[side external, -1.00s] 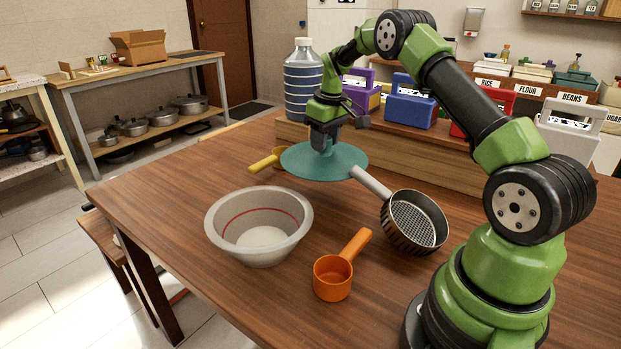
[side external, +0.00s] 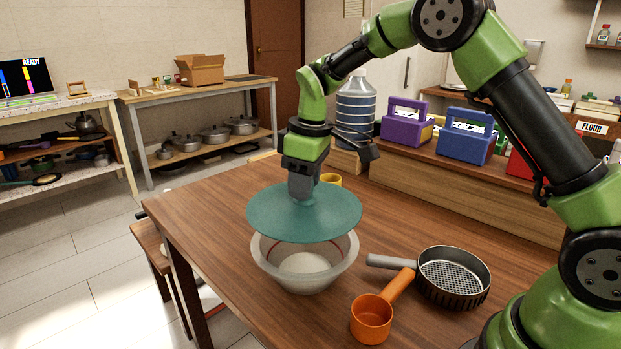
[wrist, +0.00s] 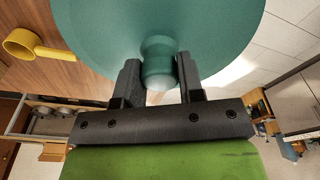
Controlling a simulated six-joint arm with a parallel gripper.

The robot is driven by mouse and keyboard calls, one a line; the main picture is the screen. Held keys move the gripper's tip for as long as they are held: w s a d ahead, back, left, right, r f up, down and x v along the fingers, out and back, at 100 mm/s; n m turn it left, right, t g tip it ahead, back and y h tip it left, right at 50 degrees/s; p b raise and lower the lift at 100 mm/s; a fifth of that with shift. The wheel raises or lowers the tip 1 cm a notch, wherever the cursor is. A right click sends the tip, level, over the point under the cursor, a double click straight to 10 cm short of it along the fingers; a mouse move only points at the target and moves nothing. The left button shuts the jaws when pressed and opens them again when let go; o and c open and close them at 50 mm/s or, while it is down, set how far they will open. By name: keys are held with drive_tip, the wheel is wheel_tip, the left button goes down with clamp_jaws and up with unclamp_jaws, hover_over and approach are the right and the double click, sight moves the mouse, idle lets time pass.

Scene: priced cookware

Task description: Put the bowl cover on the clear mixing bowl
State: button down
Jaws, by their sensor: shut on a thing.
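The bowl cover (side external: 330,222) is a round teal disc with a knob in its centre. My gripper (side external: 301,196) is shut on that knob and holds the cover above the bowl, roughly level. In the wrist view, the two dark fingers of my gripper (wrist: 157,80) stand on either side of the knob, with the cover (wrist: 100,30) spread beyond them. The clear mixing bowl (side external: 318,277), translucent with a red line, stands on the table below the cover. The cover hides the bowl's back rim. A gap between cover and bowl rim cannot be judged exactly.
An orange measuring cup (side external: 372,318) and a dark pan with a perforated base (side external: 452,276) stand right of the bowl. A yellow cup (side external: 331,179) is behind the cover, also in the wrist view (wrist: 22,44). The table's left part (side external: 205,207) is clear.

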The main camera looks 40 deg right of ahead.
sight(305, 206)
drive_tip(key=shift+f, duration=2.4)
drive_tip(key=shift+f, duration=0.1)
drive_tip(key=shift+f, duration=0.85)
drive_tip(key=shift+f, duration=0.2)
drive_tip(key=shift+f, duration=0.2)
unclamp_jaws()
idle(0.5)
drive_tip(key=shift+d+r, duration=0.1)
drive_tip(key=shift+r, duration=0.05)
